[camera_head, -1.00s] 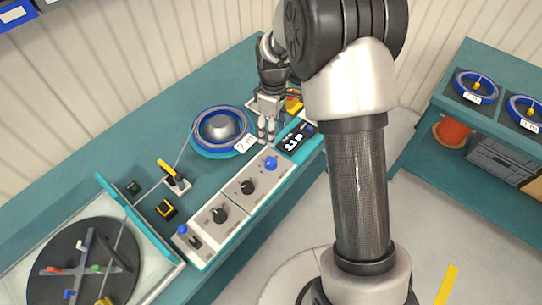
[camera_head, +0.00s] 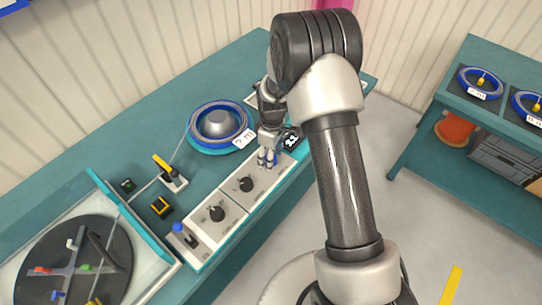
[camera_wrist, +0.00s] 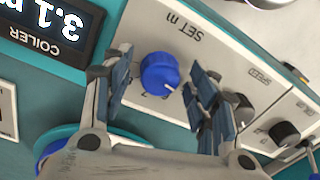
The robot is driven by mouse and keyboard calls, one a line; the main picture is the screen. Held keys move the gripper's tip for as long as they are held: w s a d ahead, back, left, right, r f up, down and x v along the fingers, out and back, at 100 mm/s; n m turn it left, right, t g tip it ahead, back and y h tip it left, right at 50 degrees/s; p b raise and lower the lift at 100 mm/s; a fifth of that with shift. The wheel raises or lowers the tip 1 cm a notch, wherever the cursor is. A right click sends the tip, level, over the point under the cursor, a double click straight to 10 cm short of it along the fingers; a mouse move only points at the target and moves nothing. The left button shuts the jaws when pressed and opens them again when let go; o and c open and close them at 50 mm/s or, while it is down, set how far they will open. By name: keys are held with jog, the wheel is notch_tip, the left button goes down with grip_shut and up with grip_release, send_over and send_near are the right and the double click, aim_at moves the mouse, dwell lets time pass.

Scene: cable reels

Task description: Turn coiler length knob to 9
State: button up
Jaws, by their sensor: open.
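The blue coiler length knob (camera_wrist: 160,73) sits on a pale panel marked "SET m" in the wrist view, with a white pointer toward the lower right of the picture. Scale numbers beside it are mostly hidden or too small to read. My gripper (camera_wrist: 158,62) is open, one finger on each side of the knob, with visible gaps. In the head view my gripper (camera_head: 266,163) is over the far end of the panel and largely hides the knob. The coiler display (camera_wrist: 45,25) appears upside down and reads about 3.1.
Black knobs (camera_head: 245,184) and (camera_head: 217,214) sit farther along the panel, with a blue-topped switch (camera_head: 178,228) at the near end. A blue reel (camera_head: 219,124) lies behind the panel. A turntable (camera_head: 75,262) is at the lower left. A shelf (camera_head: 440,110) stands right.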

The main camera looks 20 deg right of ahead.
jog(key=c, duration=1.1)
jog(key=shift+o, duration=0.2)
